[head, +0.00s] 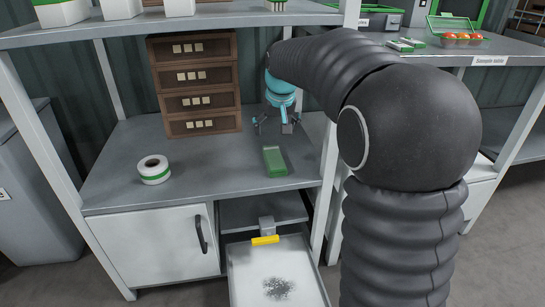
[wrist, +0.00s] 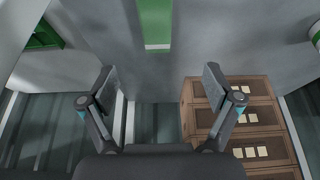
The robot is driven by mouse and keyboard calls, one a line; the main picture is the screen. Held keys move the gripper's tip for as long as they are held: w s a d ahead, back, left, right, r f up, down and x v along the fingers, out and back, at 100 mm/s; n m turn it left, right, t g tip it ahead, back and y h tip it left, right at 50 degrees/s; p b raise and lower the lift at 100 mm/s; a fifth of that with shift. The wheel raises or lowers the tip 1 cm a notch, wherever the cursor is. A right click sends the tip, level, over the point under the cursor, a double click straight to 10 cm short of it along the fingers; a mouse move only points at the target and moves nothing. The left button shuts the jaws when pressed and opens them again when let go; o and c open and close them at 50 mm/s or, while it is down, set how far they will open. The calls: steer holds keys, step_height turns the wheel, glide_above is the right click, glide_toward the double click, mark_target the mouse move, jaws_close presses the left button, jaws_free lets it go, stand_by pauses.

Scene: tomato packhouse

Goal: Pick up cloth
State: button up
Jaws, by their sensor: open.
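No other thing in view is clearly a cloth.
Stacked wooden boxes (head: 199,84) stand at the back of the bench. A white and green roll (head: 154,169) lies at the left. A shelf (head: 190,33) hangs above, and a rack post (head: 329,178) is to the right. Below, a tray (head: 243,292) holds dark grains.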

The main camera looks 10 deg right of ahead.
steer(key=b, duration=0.1)
glide_above(275, 156)
steer(key=s, duration=0.2)
steer(key=f, duration=0.7)
steer(key=shift+w+a+f, duration=0.1)
steer(key=shift+a+f, duration=0.25)
steer(key=shift+a, duration=0.05)
steer(key=shift+s+d+b+x, duration=0.1)
steer(key=shift+b+x, duration=0.05)
steer(key=shift+x, duration=0.75)
steer(key=shift+s+d+b+x, duration=0.15)
steer(key=shift+b+x, duration=0.05)
steer(key=shift+x, duration=0.7)
steer(key=shift+s+d+b+x, duration=0.1)
steer(key=shift+b+x, duration=0.05)
steer(key=shift+x, duration=0.7)
steer(key=shift+f, duration=0.1)
steer(key=c, duration=1.2)
